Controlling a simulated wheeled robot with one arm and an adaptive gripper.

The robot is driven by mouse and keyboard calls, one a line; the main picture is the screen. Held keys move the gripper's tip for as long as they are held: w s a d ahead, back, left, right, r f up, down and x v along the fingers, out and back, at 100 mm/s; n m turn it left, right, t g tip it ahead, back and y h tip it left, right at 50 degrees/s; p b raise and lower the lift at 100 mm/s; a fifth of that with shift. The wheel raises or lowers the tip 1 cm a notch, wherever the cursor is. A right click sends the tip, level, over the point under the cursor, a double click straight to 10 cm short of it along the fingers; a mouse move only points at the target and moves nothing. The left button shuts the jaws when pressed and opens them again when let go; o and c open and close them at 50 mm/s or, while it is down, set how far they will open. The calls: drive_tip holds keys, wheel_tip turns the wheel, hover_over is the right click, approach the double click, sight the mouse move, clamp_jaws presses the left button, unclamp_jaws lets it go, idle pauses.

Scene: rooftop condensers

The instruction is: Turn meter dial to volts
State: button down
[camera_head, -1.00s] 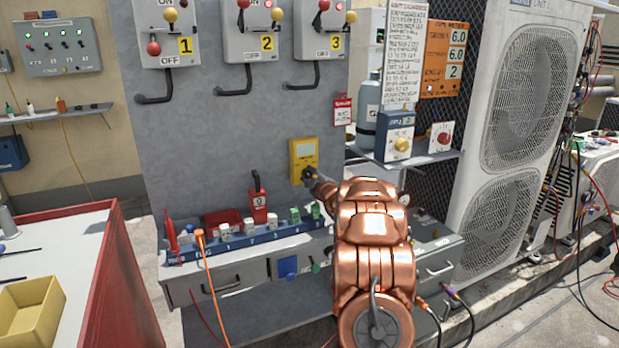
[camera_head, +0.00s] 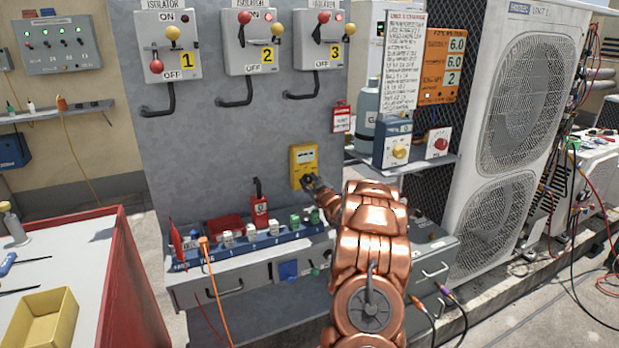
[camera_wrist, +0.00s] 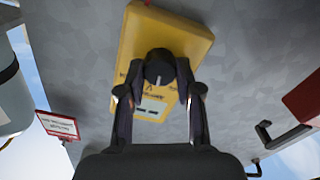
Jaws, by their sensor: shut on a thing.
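The yellow meter (camera_head: 304,160) is mounted on the grey panel, just above the bench ledge. Its black dial (camera_wrist: 159,68) shows in the wrist view, with the meter's yellow case (camera_wrist: 150,40) around it. My gripper (camera_wrist: 160,72) has its two dark fingers on either side of the dial, shut on it. In the head view my gripper (camera_head: 308,183) reaches the lower part of the meter, and the copper arm covers what lies behind it. The dial's markings are too small to read, so I cannot tell its setting.
Three isolator boxes with levers, such as box 2 (camera_head: 255,42), hang above the meter. A blue strip (camera_head: 250,247) with several small labelled items lies below. A red-sided cart (camera_head: 105,270) stands left. A shelf with a blue box (camera_head: 395,145) is at right.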

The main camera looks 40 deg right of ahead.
drive_tip(key=shift+m+p, duration=0.4)
drive_tip(key=shift+m, duration=0.2)
drive_tip(key=c, duration=0.8)
unclamp_jaws()
drive_tip(key=shift+o, duration=0.2)
drive_tip(key=v, duration=1.2)
drive_tip(key=shift+w, duration=0.1)
